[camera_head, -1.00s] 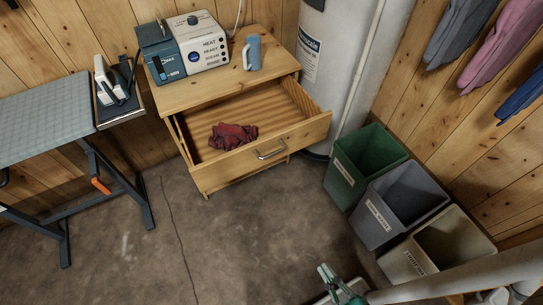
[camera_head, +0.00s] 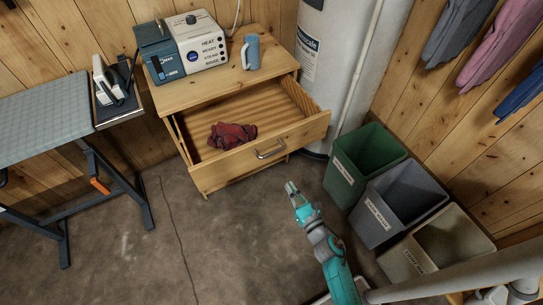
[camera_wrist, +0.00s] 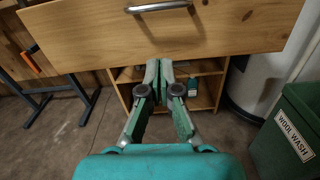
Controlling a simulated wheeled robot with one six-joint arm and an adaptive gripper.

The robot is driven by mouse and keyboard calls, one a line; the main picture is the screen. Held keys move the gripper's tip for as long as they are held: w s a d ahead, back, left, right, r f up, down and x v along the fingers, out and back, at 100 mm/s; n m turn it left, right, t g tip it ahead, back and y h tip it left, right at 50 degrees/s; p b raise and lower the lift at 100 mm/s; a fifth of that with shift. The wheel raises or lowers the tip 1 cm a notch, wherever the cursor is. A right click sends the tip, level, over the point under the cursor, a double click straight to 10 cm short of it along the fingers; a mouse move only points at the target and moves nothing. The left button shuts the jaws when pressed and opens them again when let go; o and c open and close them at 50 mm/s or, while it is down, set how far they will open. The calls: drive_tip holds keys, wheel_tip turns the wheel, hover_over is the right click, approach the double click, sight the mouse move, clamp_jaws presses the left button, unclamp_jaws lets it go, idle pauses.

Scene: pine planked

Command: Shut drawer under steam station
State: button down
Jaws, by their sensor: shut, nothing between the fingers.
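The drawer (camera_head: 296,134) under the steam station (camera_head: 186,47) is pulled out of the wooden cabinet, with a dark red cloth (camera_head: 232,136) lying inside. Its metal handle (camera_head: 270,152) is on the front panel. My gripper (camera_head: 291,187) is shut and empty, in front of and below the drawer front, apart from it in the head view. In the wrist view my gripper (camera_wrist: 160,66) points toward the cabinet. The drawer front (camera_wrist: 165,35) fills the top there, with the handle (camera_wrist: 158,6) at the upper edge.
A green bin (camera_head: 345,178), a grey bin (camera_head: 378,222) and a beige bin (camera_head: 408,262) stand right of my arm. An ironing board (camera_head: 45,122) is at left. A blue mug (camera_head: 253,52) stands on the cabinet top. A white tank (camera_head: 325,60) is behind. Floor between is clear.

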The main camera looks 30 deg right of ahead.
sight(268, 151)
drive_tip(key=shift+n, duration=0.5)
drive_tip(key=w, duration=1.5)
drive_tip(key=shift+d, duration=0.25)
